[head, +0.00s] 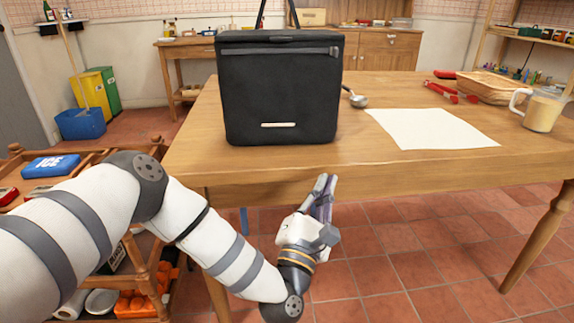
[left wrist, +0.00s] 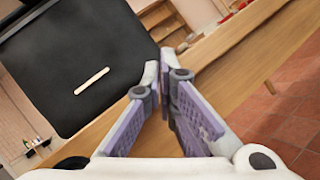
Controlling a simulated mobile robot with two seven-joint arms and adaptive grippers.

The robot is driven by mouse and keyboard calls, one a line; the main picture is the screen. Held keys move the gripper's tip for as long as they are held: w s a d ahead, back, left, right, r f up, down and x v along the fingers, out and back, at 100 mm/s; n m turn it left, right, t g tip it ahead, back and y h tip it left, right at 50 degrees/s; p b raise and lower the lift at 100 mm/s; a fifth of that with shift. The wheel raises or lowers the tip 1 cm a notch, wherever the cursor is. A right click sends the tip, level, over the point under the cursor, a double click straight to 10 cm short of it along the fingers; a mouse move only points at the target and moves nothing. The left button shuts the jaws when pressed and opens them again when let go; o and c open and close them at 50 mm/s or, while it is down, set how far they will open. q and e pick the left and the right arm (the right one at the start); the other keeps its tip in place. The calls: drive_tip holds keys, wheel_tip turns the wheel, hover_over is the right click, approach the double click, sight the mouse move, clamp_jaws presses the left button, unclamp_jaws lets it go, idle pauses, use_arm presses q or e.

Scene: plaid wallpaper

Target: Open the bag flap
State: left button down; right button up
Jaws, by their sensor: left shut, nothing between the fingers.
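The black bag (head: 280,90) stands upright on the wooden table (head: 350,160), near its front left part. Its top flap (head: 275,45) lies down over the top, with its edge along the upper front. A pale strip (head: 279,125) sits low on the front face. My left gripper (head: 326,184) is shut and empty, in front of the table edge, below and slightly right of the bag, apart from it. In the left wrist view the bag (left wrist: 75,60) is at upper left, beyond the shut fingers (left wrist: 165,60). My right gripper is not in view.
A ladle (head: 356,98) lies right of the bag. A white sheet (head: 430,128), red tongs (head: 448,92), a wicker tray (head: 490,87) and a glass mug (head: 541,110) are further right. A cart with an ice pack (head: 50,165) stands at left.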

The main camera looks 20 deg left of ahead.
use_arm(q)
drive_tip(key=a+r+n+t+y+b, duration=0.1)
drive_tip(key=a+r+n+y+b, duration=0.1)
drive_tip(key=a+r+n+y, duration=0.9)
drive_tip(key=n+p, duration=0.1)
drive_tip(key=n, duration=0.1)
approach(279, 35)
drive_tip(key=shift+y, duration=0.4)
drive_tip(key=w, duration=0.1)
drive_tip(key=w+a+f, duration=0.1)
drive_tip(key=w+a, duration=0.1)
drive_tip(key=w, duration=0.1)
drive_tip(key=shift+a+f, duration=0.1)
drive_tip(key=shift+f, duration=0.3)
wheel_tip(279, 35, up, 3)
drive_tip(key=shift+f+p, duration=0.15)
drive_tip(key=shift+p, duration=0.4)
drive_tip(key=shift+r, duration=0.5)
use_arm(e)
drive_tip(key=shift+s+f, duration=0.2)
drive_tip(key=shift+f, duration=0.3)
use_arm(q)
drive_tip(key=shift+r, duration=0.1)
